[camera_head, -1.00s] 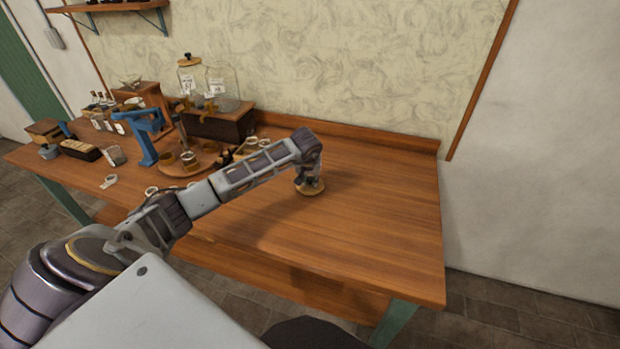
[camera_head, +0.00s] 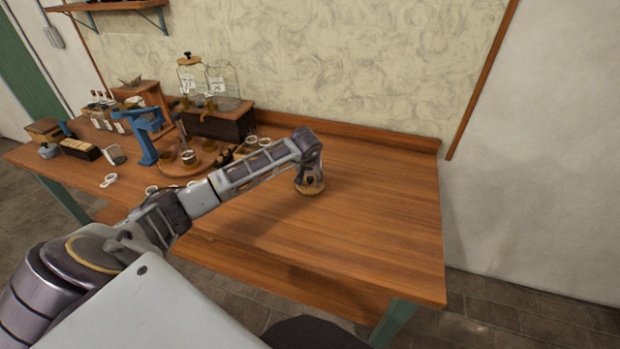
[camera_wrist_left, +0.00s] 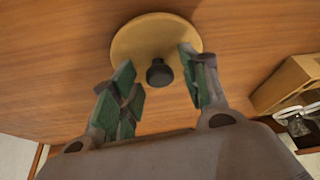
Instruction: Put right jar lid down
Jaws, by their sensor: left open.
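The jar lid (camera_head: 312,190) is a round tan wooden disc with a dark knob. It lies on the bare wooden table top, right of the other items. In the left wrist view the lid (camera_wrist_left: 137,38) shows with its black knob (camera_wrist_left: 159,73) toward the fingers. My left gripper (camera_head: 309,181) is just above the lid. In the left wrist view its green-padded fingers (camera_wrist_left: 160,75) are apart on either side of the knob, with gaps on both sides. Two glass jars (camera_head: 222,84) stand at the back; the left one wears a similar lid (camera_head: 189,59), the right one is without a lid.
A dark wooden stand (camera_head: 222,122) carries the jars. A blue press-like device (camera_head: 149,135), a round wooden tray (camera_head: 172,167) with small vessels, and boxes (camera_head: 80,149) fill the table's left. The table's right (camera_head: 390,205) is clear. A wall runs behind.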

